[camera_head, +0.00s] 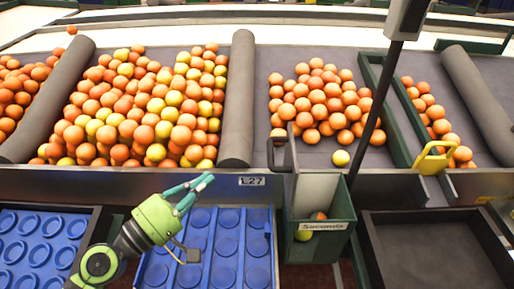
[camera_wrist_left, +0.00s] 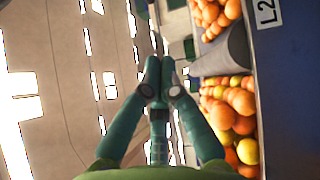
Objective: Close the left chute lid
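My left gripper (camera_head: 208,180), green with teal fingers, is above the blue tray (camera_head: 200,215) in front of the conveyor's front edge, near the L27 label (camera_head: 251,181). Its fingertips meet in the left wrist view (camera_wrist_left: 153,80), with nothing between them. A grey upright panel with a handle-like top (camera_head: 291,150) stands at the conveyor edge above the green Seconds bin (camera_head: 345,222). It looks like a raised chute lid, but I cannot tell for certain. The gripper is left of it and apart from it. A yellow handle (camera_head: 436,158) is farther right. My right gripper is not in view.
Oranges (camera_head: 150,105) fill conveyor lanes split by grey rollers (camera_head: 238,95). A dark slanted post (camera_head: 385,90) crosses the right side. An empty black tray (camera_head: 430,250) is at lower right.

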